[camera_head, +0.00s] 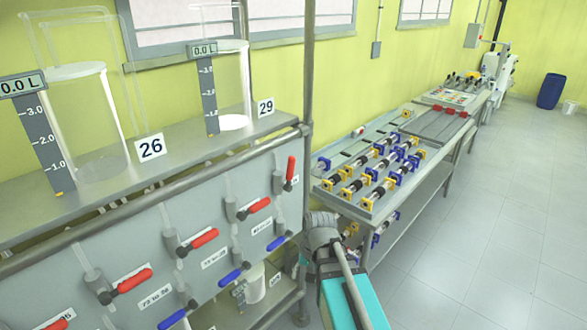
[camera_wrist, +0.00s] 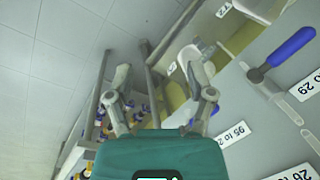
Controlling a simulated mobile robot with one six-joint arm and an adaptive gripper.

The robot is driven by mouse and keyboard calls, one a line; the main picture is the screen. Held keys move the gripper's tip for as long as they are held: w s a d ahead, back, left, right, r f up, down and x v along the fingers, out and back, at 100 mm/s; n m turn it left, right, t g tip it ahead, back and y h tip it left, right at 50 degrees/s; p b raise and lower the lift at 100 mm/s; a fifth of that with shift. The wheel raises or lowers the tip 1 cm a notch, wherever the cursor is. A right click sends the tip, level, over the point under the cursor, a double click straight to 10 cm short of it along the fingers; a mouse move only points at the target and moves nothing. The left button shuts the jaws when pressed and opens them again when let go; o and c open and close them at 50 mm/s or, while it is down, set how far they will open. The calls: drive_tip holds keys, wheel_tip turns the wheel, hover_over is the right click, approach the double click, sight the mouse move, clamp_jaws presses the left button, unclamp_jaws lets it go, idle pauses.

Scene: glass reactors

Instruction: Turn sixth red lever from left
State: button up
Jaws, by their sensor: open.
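Several red levers show on the grey panel in the head view, the leftmost cut by the edge. One red lever (camera_head: 132,281) is low left, another (camera_head: 203,238) is mid-panel, and another (camera_head: 260,205) is further right; these lie slanted sideways. The rightmost red lever (camera_head: 291,168) stands nearly upright. The panel's left end is out of view, so I cannot tell which is sixth. My gripper (camera_wrist: 157,68) is open and empty in the wrist view, with a blue lever (camera_wrist: 290,47) to its right. No red lever shows there. My arm is right of the panel in the head view.
Blue levers (camera_head: 230,276) sit below the red ones. Glass vessels (camera_head: 88,120) stand on the shelf above. A metal post (camera_head: 308,90) rises at the panel's right end. A bench with blue and yellow fittings (camera_head: 375,172) stands beyond; open floor (camera_head: 480,260) lies at the right.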

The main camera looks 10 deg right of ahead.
drive_tip(key=w+r+m+y, duration=0.3)
drive_tip(key=w+m+y, duration=0.15)
drive_tip(key=w, duration=0.25)
drive_tip(key=m+t+y+p, duration=0.2)
drive_tip(key=m+t+y, duration=0.1)
drive_tip(key=m+y, duration=0.95)
approach(291, 168)
drive_tip(key=d+m+h, duration=0.1)
drive_tip(key=d+m, duration=0.1)
drive_tip(key=d, duration=0.2)
drive_tip(key=shift+w+d+r, duration=0.15)
drive_tip(key=shift+w, duration=0.15)
drive_tip(key=a, duration=0.4)
drive_tip(key=w+a, duration=0.1)
drive_tip(key=a, duration=0.4)
drive_tip(key=w+a, duration=0.1)
drive_tip(key=a, duration=0.3)
drive_tip(key=shift+a, duration=0.4)
